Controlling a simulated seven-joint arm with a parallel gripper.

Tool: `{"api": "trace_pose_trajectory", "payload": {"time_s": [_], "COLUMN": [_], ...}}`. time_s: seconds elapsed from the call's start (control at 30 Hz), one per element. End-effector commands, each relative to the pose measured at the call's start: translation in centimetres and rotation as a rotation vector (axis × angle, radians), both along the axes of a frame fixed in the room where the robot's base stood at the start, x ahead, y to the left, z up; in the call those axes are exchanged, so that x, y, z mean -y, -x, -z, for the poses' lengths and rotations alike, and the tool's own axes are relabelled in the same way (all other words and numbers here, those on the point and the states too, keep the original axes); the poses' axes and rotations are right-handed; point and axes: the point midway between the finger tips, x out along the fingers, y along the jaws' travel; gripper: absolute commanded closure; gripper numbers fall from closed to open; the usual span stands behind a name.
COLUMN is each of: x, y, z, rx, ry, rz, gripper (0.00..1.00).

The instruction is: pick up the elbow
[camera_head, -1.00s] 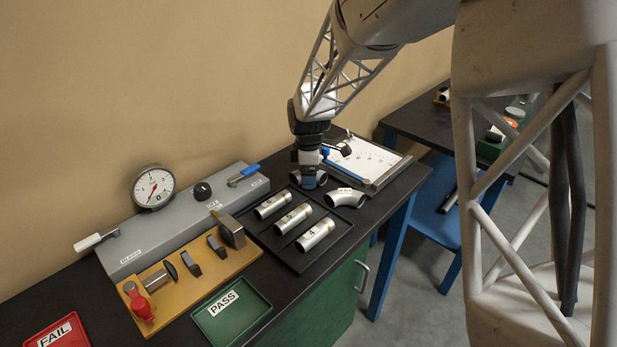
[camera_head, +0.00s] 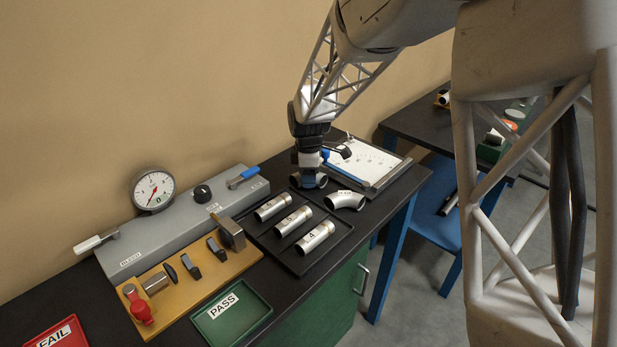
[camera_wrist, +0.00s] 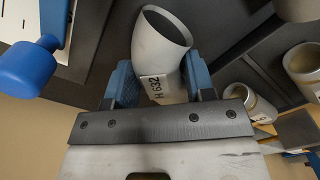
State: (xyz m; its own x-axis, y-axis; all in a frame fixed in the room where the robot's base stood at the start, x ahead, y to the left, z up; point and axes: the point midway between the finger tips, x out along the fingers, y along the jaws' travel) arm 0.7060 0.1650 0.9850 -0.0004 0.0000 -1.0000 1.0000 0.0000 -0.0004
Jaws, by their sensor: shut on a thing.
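My gripper (camera_head: 308,181) is low over the back right part of the dark bench. Its blue fingers are shut on a grey metal elbow (camera_wrist: 160,42), which sits between them in the wrist view. The elbow's open end faces the camera, and its white label reads H 632. In the head view my gripper mostly hides this elbow; I cannot tell whether it touches the bench. A second metal elbow (camera_head: 345,200) lies on the bench just right of my gripper.
A black tray (camera_head: 312,265) with three numbered tubes stands in front of my gripper. A clipboard-like white board (camera_head: 365,160) lies behind to the right. A grey gauge panel (camera_head: 180,225), an orange fixture board (camera_head: 190,285) and a green PASS tray (camera_head: 231,312) are to the left.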

Motion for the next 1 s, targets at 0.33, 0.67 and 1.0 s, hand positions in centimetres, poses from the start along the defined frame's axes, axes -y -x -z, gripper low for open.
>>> {"api": "trace_pose_trajectory", "payload": {"time_s": [0.33,0.67,1.0], "x": [0.0,0.0,0.0], "y": [0.0,-0.1,0.0], "z": [-2.9,-7.7,-10.0], "rx": [0.003,0.003,0.0], "ry": [-0.001,-0.001,0.0], "rz": [0.0,0.0,0.0], "gripper": [0.79,0.79,0.79]}}
